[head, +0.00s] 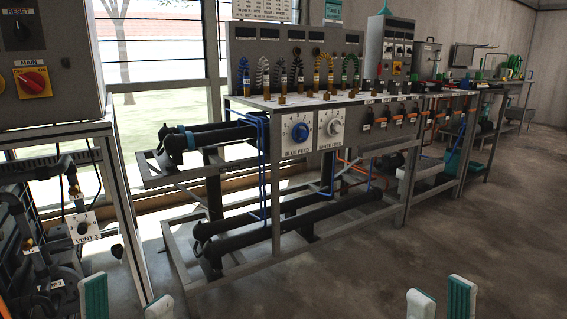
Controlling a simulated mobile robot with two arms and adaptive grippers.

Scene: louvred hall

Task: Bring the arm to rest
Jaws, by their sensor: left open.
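My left gripper (128,300) shows at the bottom left edge, with only its teal-and-white fingertips in view. The fingers stand apart with floor between them, so it is open and empty. My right gripper (441,298) shows at the bottom right edge. Its two fingertips also stand apart with nothing between them. Both arms are hidden below the picture. Neither gripper appears to touch anything.
A workbench with a blue feed dial (299,132) and a white feed dial (331,124) runs along the windows. Black pipes (290,222) lie low beneath it. A cabinet with a red main switch (33,82) stands at left. The concrete floor (480,235) at right is clear.

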